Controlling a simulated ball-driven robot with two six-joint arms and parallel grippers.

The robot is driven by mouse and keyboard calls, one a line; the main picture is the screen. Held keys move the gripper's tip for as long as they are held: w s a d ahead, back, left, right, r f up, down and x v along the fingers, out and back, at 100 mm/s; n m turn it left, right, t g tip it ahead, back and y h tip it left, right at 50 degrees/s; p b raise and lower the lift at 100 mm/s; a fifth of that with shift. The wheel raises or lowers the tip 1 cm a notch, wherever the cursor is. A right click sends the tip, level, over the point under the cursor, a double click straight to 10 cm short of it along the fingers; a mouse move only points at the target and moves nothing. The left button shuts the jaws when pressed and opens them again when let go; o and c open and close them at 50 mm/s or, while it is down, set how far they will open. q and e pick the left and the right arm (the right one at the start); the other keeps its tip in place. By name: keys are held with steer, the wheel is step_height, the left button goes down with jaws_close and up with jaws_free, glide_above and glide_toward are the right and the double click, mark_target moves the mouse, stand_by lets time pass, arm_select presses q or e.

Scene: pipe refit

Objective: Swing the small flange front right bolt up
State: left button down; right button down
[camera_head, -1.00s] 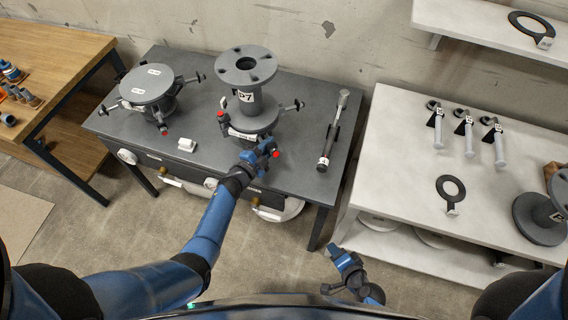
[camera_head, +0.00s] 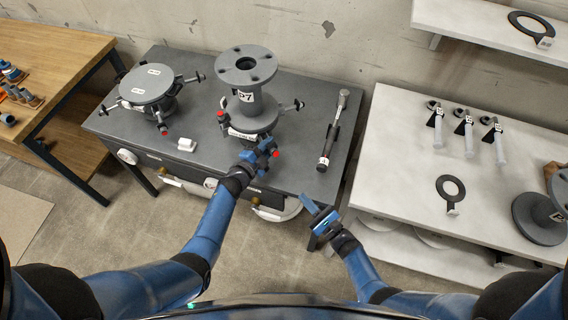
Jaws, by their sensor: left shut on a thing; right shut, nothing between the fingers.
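The flange (camera_head: 252,126) on the dark bench carries a grey pipe spool (camera_head: 247,92) labelled D7. Swing bolts, some red-tipped, stick out around it. My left gripper (camera_head: 265,152) is at its front right side, shut on the front right bolt (camera_head: 277,154). The bolt's red end shows just right of the fingers; the rest is largely hidden by them, and its exact tilt is unclear. My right gripper (camera_head: 316,212) is shut and empty, low in front of the bench's right end, apart from the flange.
A second flange with a round cover (camera_head: 147,84) stands on the left of the bench. A wrench-like tool (camera_head: 332,130) lies at the right. A white table (camera_head: 395,150) with bolts and a gasket (camera_head: 451,188) stands at the right.

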arm_select(q)
steer(key=shift+w+r, duration=0.1)
arm_select(e)
steer(key=shift+w+d+r+m+t, duration=0.3)
steer(key=shift+w+r+m+t, duration=0.2)
steer(key=shift+w+t, duration=0.1)
glide_toward(276, 154)
steer(key=w+f, duration=0.1)
steer(key=w+a+f, duration=0.2)
steer(key=w, duration=0.1)
steer(key=shift+w+a+r, duration=0.25)
steer(key=shift+a+r, duration=0.2)
steer(key=shift+r, duration=0.35)
steer(key=shift+w+a+r, duration=0.25)
steer(key=shift+a+r, duration=0.2)
steer(key=shift+r, duration=0.35)
steer(key=shift+w+a+r+h, duration=0.1)
steer(key=shift+a+r+h, duration=0.15)
steer(key=shift+r+h, duration=0.15)
steer(key=shift+w+r+m+g, duration=0.15)
steer(key=shift+r+m+g, duration=0.15)
steer(key=shift+r+g, duration=0.2)
